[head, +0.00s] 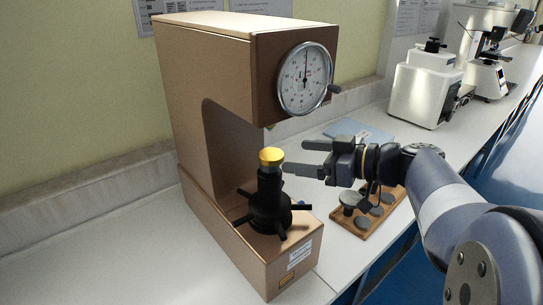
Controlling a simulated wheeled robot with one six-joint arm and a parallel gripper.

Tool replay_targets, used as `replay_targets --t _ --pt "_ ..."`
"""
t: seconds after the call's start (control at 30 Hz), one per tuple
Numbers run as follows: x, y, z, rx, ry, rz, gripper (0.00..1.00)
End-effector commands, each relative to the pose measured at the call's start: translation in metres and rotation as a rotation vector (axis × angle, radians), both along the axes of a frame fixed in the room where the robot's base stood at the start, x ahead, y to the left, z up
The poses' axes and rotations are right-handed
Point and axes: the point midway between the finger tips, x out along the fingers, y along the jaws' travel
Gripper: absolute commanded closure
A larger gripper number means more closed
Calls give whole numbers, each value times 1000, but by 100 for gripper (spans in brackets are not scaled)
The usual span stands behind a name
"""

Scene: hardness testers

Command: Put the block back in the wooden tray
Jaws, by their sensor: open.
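A yellow round block (271,156) sits on top of the black screw post (270,195) of the brown hardness tester (222,95), below its dial. My gripper (294,157) is just to the right of the block, with its two fingers pointing left towards it. The fingers are apart and nothing shows between them. The wooden tray (366,228) lies on the bench to the right of the tester, below and behind my gripper. Several grey round pieces are on the tray. My arm hides part of it.
The tester's dial (305,78) and overhanging head are above my gripper. Handles stick out around the post. A light blue sheet (357,131) lies behind my gripper. A white machine (425,88) and microscopes (488,70) stand further back. The bench's front edge runs along the right.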

Motion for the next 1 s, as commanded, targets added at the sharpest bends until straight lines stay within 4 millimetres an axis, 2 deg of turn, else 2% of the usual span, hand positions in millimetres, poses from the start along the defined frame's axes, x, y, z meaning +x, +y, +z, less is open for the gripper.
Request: replay_targets --t 0.33,0.63,0.93,1.0 --pt "15 21 -6 1 3 1 24" --pt "37 50 -17 0 2 2 24" --pt "40 53 -19 0 0 -2 24" --pt "40 53 -19 0 0 -2 30"
